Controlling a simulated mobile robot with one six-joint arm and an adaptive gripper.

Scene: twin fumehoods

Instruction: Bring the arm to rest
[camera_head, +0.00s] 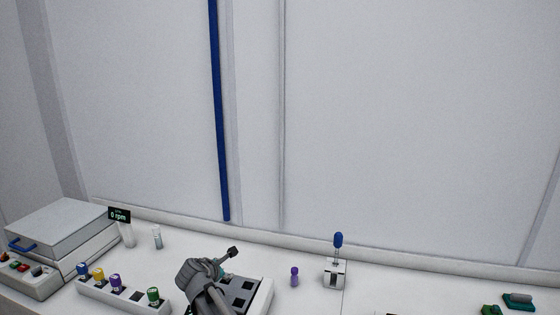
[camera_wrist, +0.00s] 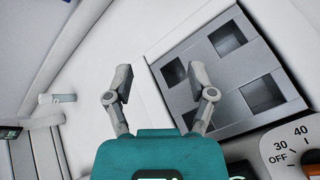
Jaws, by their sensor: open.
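My gripper (camera_wrist: 162,84) is open, with nothing between its two fingers in the wrist view. In the head view, my gripper (camera_head: 230,256) is low over the bench beside a block with square wells (camera_head: 245,290). The arm hides part of that block. In the wrist view, the grey well block (camera_wrist: 235,75) lies to the right of the fingers, and the wells I see are empty. I cannot tell how high the fingers are above the bench.
A rack (camera_head: 120,297) with coloured-cap vials stands left of my arm. A lidded box (camera_head: 62,228) with a blue handle is at far left, near a 0 rpm display (camera_head: 119,215).

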